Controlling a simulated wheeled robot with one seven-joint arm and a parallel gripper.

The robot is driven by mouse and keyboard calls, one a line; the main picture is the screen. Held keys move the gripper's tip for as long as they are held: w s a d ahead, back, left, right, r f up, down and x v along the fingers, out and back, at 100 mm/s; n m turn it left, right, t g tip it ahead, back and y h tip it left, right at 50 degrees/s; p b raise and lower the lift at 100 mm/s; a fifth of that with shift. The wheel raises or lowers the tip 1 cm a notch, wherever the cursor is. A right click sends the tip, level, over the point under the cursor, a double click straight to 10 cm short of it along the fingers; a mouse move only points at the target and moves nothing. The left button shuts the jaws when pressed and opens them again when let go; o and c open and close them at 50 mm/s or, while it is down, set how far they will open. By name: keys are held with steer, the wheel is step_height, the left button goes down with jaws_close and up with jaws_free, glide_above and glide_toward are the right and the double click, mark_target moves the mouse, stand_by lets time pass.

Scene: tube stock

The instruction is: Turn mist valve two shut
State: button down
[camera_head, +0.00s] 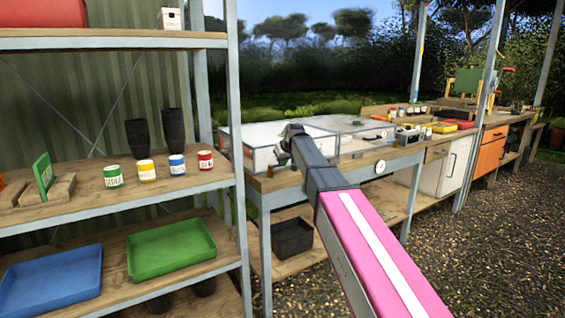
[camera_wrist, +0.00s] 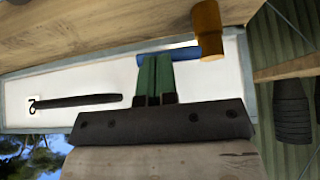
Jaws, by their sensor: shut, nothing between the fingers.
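In the wrist view a brass-coloured valve part (camera_wrist: 207,30) with a blue lever (camera_wrist: 160,55) lies just past my fingertips. The lever runs roughly level in the picture, from the brass part to the left. I see no number on this valve. My gripper (camera_wrist: 155,62) has its green fingers shut together and empty, with the tips at the lever; I cannot tell whether they touch it. In the head view my arm hides the fingers, and a small brass-coloured piece (camera_head: 270,171) shows at the bench's front edge.
A black bar (camera_wrist: 80,101) with a small numbered tag (camera_wrist: 33,103) lies against the white panel (camera_wrist: 60,75). A shelf (camera_head: 130,190) with pots and trays stands close on the left. Gravel floor is clear at right.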

steer(key=shift+w+a+f, duration=0.15)
steer(key=shift+w+f, duration=0.15)
steer(key=shift+f, duration=0.1)
steer(key=shift+s, duration=0.1)
steer(key=shift+s+f, duration=0.15)
steer(key=shift+s, duration=0.6)
steer(key=shift+s+d+r, duration=0.1)
steer(key=shift+d+r, duration=0.15)
steer(key=shift+r, duration=0.2)
steer(key=v, duration=1.3)
steer(key=shift+w+r, duration=0.25)
steer(key=shift+r, duration=0.2)
steer(key=shift+s+a, duration=0.1)
